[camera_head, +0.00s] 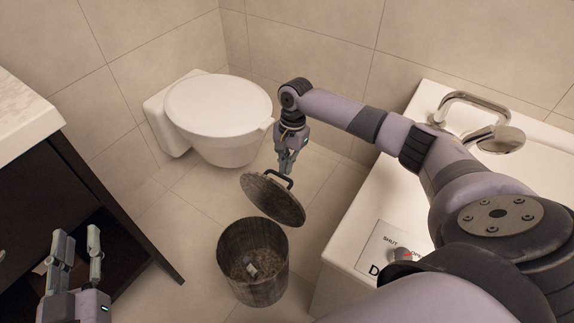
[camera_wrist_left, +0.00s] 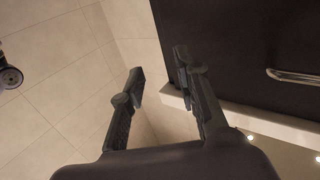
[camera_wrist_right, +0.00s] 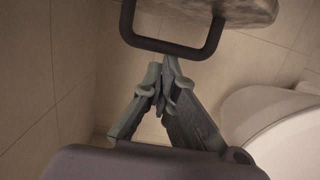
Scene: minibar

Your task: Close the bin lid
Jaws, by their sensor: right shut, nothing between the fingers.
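The round bin (camera_head: 253,288) stands on the floor with its top open, and some litter shows inside. Its brown-grey lid (camera_head: 262,196) is tilted up at the bin's far side, with a dark handle (camera_head: 289,180) on it. The lid's edge (camera_wrist_right: 245,10) and the black handle loop (camera_wrist_right: 172,46) show at the top of the right wrist view. My right gripper (camera_head: 287,168) is just above the handle, shut and empty; its fingertips (camera_wrist_right: 163,75) meet just short of the loop. My left gripper (camera_head: 79,243) is open and empty at the lower left, away from the bin.
A white toilet (camera_head: 220,105) stands behind the bin. A white counter (camera_head: 350,215) with a tap (camera_head: 470,105) is on the right, close to the bin. A dark cabinet (camera_head: 60,190) is on the left near my left gripper. Floor between cabinet and bin is clear.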

